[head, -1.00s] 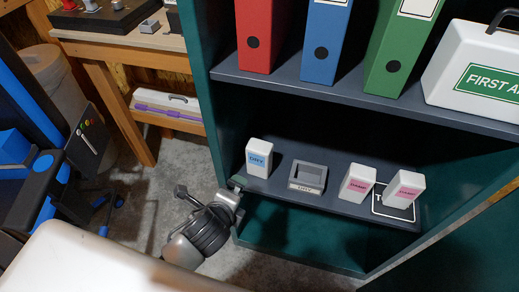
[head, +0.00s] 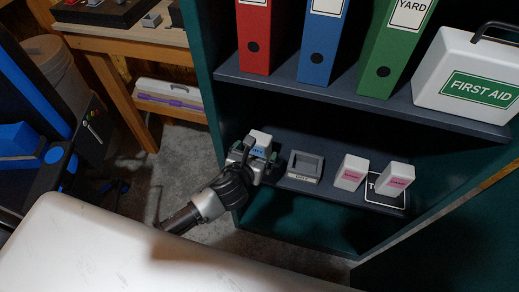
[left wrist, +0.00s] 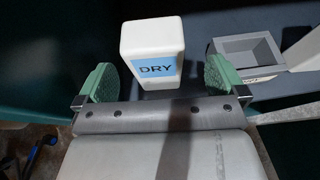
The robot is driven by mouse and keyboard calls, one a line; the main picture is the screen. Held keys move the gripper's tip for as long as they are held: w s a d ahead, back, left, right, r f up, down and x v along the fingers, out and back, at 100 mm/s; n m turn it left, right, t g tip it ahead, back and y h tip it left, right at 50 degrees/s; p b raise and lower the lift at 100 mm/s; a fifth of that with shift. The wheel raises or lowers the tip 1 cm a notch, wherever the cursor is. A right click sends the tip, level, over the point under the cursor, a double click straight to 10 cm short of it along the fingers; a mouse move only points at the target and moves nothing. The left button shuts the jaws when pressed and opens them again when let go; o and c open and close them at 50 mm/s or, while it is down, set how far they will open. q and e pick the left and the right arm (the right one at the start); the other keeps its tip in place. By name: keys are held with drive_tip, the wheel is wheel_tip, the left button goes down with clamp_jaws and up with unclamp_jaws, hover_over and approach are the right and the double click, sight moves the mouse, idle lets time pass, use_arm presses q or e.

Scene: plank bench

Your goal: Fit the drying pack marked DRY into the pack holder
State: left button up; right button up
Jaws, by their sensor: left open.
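The DRY pack (head: 261,140) is a white block with a blue label, standing on the lower shelf at its left end. In the left wrist view the DRY pack (left wrist: 152,50) stands upright just beyond and between the green finger pads. My left gripper (head: 257,153) is open around the front of the pack, and it also shows in the left wrist view (left wrist: 154,85). A gap shows on both sides of the pack. The pack holder (head: 305,166), a grey open-topped box with a label on its front, stands right of the pack; its pocket (left wrist: 247,52) looks empty. My right gripper is not visible.
Two white packs with pink labels (head: 351,172) (head: 396,178) stand right of the holder, near a black label plate (head: 386,196). The upper shelf (head: 350,101) holds binders and a first aid case (head: 468,80). The cabinet's left side wall is close to my left gripper.

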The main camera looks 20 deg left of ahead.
sight(257, 148)
use_arm(q)
drive_tip(key=x, duration=0.3)
drive_tip(key=b+x, duration=0.1)
drive_tip(key=shift+w+a+f, duration=0.25)
drive_tip(key=shift+w+a, duration=0.05)
drive_tip(key=shift+w, duration=0.05)
drive_tip(key=shift+w+f, duration=0.15)
drive_tip(key=shift+w, duration=0.3)
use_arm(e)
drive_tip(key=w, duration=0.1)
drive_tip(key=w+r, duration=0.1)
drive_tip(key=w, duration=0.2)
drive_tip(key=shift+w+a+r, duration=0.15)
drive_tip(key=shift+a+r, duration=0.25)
use_arm(q)
drive_tip(key=c, duration=1.1)
